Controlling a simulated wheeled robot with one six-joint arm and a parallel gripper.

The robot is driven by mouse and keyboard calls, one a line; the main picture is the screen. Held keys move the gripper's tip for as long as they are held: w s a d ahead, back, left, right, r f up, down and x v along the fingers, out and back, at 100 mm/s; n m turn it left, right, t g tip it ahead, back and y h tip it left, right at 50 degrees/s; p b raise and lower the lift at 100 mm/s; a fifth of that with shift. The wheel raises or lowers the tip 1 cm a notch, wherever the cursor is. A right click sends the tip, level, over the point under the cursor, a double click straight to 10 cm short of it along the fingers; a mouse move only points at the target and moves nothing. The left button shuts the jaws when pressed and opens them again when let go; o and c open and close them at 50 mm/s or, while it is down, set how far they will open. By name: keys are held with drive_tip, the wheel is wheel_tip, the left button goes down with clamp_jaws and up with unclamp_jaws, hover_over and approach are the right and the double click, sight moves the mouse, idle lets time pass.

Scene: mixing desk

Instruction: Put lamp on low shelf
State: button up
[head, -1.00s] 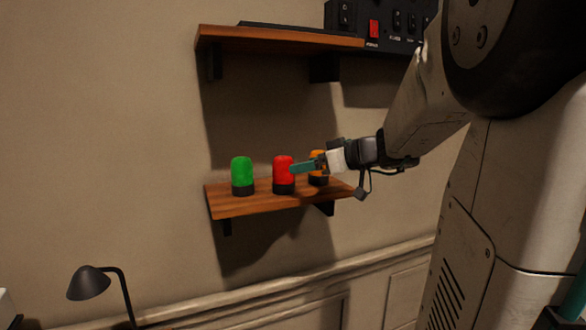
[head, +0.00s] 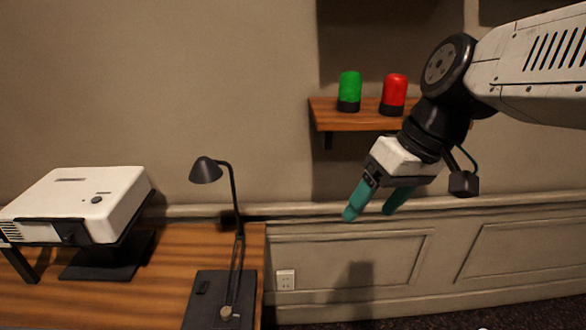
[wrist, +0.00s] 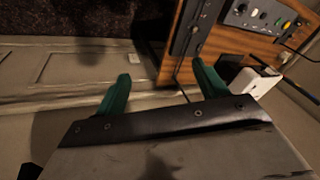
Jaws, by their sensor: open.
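A black desk lamp (head: 206,171) stands upright on the wooden desk (head: 195,243), its shade to the left and its dark base near the desk's right edge. The low shelf (head: 345,120) is on the wall to the right. On it stand a green beacon lamp (head: 349,90) and a red beacon lamp (head: 394,93); the shelf's right part is hidden behind my arm. My gripper (head: 374,208) is open and empty, in front of the wall below the shelf and right of the desk lamp. Its green fingers show apart in the wrist view (wrist: 162,88).
A white projector (head: 85,200) stands on a black stand at the left of the desk. A control panel with knobs (wrist: 262,18) shows on the wooden top in the wrist view. A wall socket (head: 285,280) is right of the desk. The space between desk and gripper is clear.

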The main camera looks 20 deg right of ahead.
drive_tip(key=s+d+f+m+g+h, duration=0.1)
drive_tip(key=s+f+h, duration=0.1)
drive_tip(key=s, duration=0.3)
drive_tip(key=shift+s+d+f+m+h, duration=0.2)
drive_tip(key=shift+s+f+m+h, duration=0.15)
drive_tip(key=shift+h, duration=0.45)
